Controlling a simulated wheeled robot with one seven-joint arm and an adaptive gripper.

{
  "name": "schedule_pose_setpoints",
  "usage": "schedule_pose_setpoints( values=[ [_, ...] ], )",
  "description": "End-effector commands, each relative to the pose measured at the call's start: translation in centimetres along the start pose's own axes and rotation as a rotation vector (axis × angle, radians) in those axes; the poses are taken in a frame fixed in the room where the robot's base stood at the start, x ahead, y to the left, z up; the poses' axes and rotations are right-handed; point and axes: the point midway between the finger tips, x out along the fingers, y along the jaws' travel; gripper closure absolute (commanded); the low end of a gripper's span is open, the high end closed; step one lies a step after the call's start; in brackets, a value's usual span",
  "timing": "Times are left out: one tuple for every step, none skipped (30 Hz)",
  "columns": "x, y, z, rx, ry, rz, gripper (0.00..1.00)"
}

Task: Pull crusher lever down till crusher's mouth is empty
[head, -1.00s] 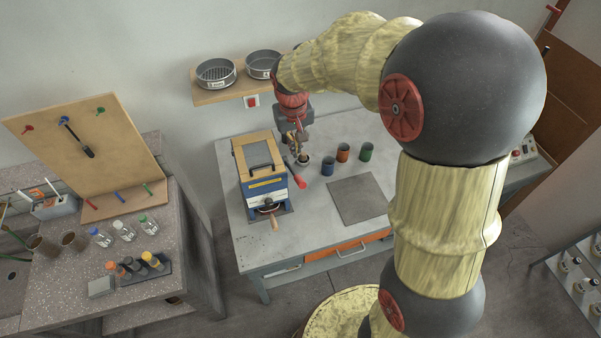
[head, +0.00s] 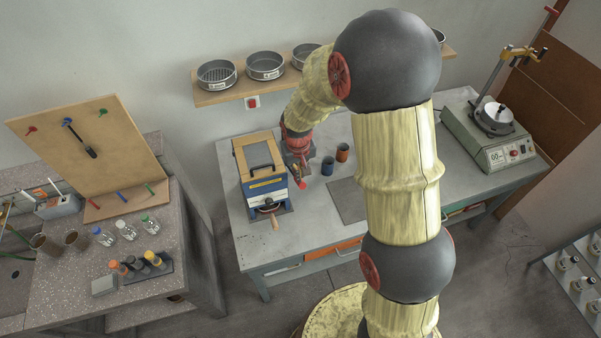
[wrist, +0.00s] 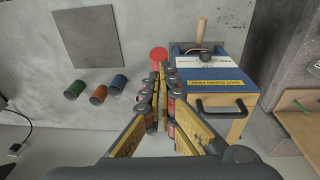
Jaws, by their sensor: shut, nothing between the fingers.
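The crusher (head: 266,186) is a blue box with a wooden top and black handle, on the left part of the bench. It also shows at the right in the wrist view (wrist: 218,82). Its red-ended lever (head: 302,184) slants down along its right side; the red end shows just beyond my fingertips in the wrist view (wrist: 159,53). My gripper (wrist: 159,68) is shut and empty, beside the crusher. Its tips overlap the red end in the picture; I cannot tell whether they touch. The inside of the crusher's mouth is not visible.
A wooden-handled pan (head: 274,222) is at the crusher's front. Blue (head: 327,165) and orange (head: 342,153) cups stand right of my gripper; a green cup (wrist: 118,84) stands beside them. A grey plate (wrist: 87,37) lies nearby. Sieves (head: 265,66) sit on the wall shelf.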

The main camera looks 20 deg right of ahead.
Motion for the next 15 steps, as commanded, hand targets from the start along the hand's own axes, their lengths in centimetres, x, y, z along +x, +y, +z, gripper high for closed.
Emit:
schedule_pose_setpoints(
  values=[
    [0.24,0.07,0.15,0.001,0.0,0.0,1.0],
    [0.37,0.08,0.22,0.001,0.0,0.0,1.0],
    [0.51,0.1,0.29,0.001,0.0,0.0,1.0],
    [0.59,0.11,0.33,0.001,0.0,0.0,1.0],
    [0.65,0.12,0.35,0.001,0.001,0.0,1.0],
    [0.69,0.12,0.36,0.001,0.001,-0.001,1.0],
    [0.71,0.12,0.37,0.001,0.001,-0.001,1.0],
    [0.71,0.12,0.37,0.001,0.001,-0.001,1.0],
    [0.71,0.12,0.37,0.001,0.001,-0.001,1.0],
    [0.71,0.12,0.37,0.001,0.001,-0.001,1.0],
    [0.71,0.12,0.37,0.001,0.001,-0.001,1.0],
    [0.7,0.12,0.37,0.001,0.001,-0.001,1.0],
    [0.7,0.12,0.37,0.001,0.001,0.0,1.0],
    [0.7,0.12,0.37,0.001,0.001,0.0,1.0],
    [0.72,0.11,0.37,0.001,0.001,0.0,1.0]
  ],
)
